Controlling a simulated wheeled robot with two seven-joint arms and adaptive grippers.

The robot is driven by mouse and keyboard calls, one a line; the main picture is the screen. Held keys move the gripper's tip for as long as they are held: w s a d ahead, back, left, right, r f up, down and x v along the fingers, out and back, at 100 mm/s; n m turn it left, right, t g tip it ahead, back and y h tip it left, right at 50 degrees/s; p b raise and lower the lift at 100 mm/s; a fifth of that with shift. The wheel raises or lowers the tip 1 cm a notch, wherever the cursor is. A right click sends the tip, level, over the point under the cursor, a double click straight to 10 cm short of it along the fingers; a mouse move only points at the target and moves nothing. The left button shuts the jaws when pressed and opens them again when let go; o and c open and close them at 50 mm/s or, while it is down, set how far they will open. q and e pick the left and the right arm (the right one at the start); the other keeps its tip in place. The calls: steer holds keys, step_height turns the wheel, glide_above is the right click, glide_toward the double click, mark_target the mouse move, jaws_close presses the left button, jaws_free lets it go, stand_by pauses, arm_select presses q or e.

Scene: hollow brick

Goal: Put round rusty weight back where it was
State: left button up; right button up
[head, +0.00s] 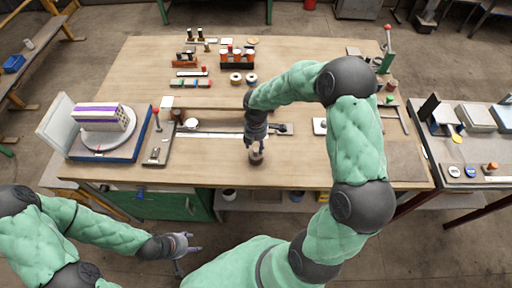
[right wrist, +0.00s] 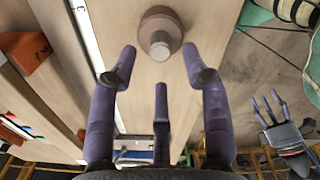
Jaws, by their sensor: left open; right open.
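The round rusty weight (right wrist: 174,20), a brownish disc with a paler metal knob, is on the wooden table top near its front edge. In the head view the weight (head: 257,158) shows just below my right gripper (head: 256,143). In the right wrist view my right gripper (right wrist: 160,80) has its fingers spread, with the weight beyond the fingertips and apparently not held. My left gripper (head: 190,248) is open and empty, low in front of the table; it also shows at the right of the right wrist view (right wrist: 268,108).
A long metal rail (head: 215,135) lies behind the weight. A hollow brick (head: 100,116) sits on a round plate at the left. Small parts and racks (head: 236,60) stand at the back. The front strip of table right of the weight is clear.

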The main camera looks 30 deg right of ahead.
mark_target(256, 150)
arm_select(q)
steer(key=shift+r+p, duration=0.65)
steer(key=shift+r, duration=0.2)
arm_select(e)
step_height(256, 150, up, 8)
steer(key=shift+f, duration=0.1)
